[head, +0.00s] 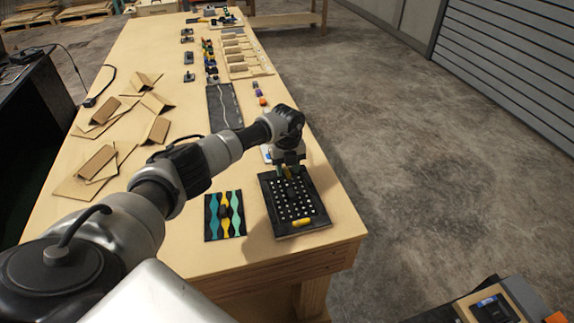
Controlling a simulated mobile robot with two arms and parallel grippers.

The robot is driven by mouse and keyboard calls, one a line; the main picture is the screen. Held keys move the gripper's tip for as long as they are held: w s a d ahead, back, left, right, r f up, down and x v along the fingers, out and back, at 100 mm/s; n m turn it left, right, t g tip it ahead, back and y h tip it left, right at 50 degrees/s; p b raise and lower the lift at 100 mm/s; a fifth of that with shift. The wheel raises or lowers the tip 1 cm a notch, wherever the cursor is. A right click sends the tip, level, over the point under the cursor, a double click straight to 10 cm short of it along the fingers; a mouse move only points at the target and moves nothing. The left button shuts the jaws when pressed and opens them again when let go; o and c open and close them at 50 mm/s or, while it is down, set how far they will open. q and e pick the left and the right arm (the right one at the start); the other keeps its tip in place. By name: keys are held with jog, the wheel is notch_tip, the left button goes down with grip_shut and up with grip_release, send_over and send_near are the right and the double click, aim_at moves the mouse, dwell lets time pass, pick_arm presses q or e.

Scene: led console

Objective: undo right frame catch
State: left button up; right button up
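The black console panel (271,204), with rows of white dots, lies flat near the table's near right corner. A yellow catch-like piece (303,223) sits across its near edge. Another small yellow piece (288,173) shows at the far edge, right at my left gripper (288,171). My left gripper points down over that far edge; its fingers are small and dark, so I cannot tell whether they are open or whether they touch the piece. I cannot tell which yellow piece is the right frame catch. My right gripper is out of view.
A dark mat (211,228) with teal and yellow wavy strips lies left of the panel. Folded cardboard pieces (97,162) lie on the left of the wooden table (190,262). A dark strip (222,105) and wooden trays (247,68) stand farther back. Open floor lies right.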

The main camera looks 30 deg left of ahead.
pick_arm(q)
grip_shut()
